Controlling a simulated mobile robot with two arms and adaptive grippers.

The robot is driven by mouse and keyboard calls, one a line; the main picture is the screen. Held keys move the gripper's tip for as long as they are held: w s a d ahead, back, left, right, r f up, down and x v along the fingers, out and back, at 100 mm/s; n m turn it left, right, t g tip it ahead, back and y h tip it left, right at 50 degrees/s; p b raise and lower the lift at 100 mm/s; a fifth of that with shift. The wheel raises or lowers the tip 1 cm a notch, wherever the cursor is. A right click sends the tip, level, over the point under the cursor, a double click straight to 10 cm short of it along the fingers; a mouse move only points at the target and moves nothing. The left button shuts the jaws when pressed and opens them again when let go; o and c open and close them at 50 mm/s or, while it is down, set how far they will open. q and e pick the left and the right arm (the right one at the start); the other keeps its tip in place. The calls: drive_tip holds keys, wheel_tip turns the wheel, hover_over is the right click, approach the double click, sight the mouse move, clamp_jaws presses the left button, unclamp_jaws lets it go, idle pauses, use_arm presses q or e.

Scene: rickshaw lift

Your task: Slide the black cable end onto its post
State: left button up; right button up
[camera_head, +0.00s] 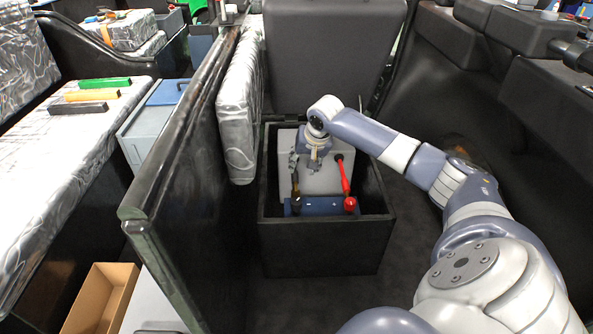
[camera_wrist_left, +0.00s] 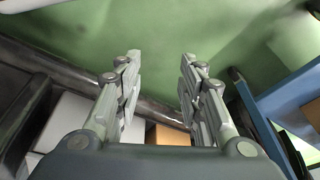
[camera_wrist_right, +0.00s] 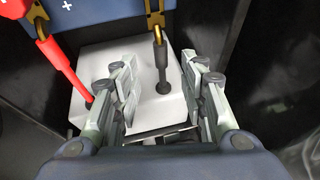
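The black cable (camera_wrist_right: 161,65) runs from the light grey block (camera_wrist_right: 135,62) to a gold-coloured end (camera_wrist_right: 155,20) over the blue battery-like part (camera_wrist_right: 100,10). In the head view the black cable (camera_head: 296,184) lies at the left inside the black box. Whether its end is around a post is too small to tell. My right gripper (camera_wrist_right: 163,80) is open, with the cable showing between and beyond its fingers; no contact shows. In the head view it (camera_head: 304,160) is above the grey block. My left gripper (camera_wrist_left: 160,72) is open and empty, away from the box.
A red cable (camera_wrist_right: 62,65) runs beside the black one to a red end (camera_head: 350,203). The open black box's walls (camera_head: 322,247) surround the parts. A dark partition (camera_head: 180,190) stands to the left. Dark floor (camera_head: 290,303) in front is clear.

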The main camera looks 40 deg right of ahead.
sight(296, 179)
drive_tip(key=b+x, duration=0.2)
drive_tip(key=x, duration=0.6)
drive_tip(key=shift+f, duration=0.3)
use_arm(q)
drive_tip(key=v, duration=0.9)
drive_tip(key=shift+w+a+r+t+b, duration=0.2)
drive_tip(key=shift+w+r+t+b, duration=0.1)
drive_tip(key=shift+r+b, duration=0.1)
use_arm(e)
drive_tip(key=shift+w+f, duration=0.4)
drive_tip(key=shift+f, duration=0.2)
clamp_jaws()
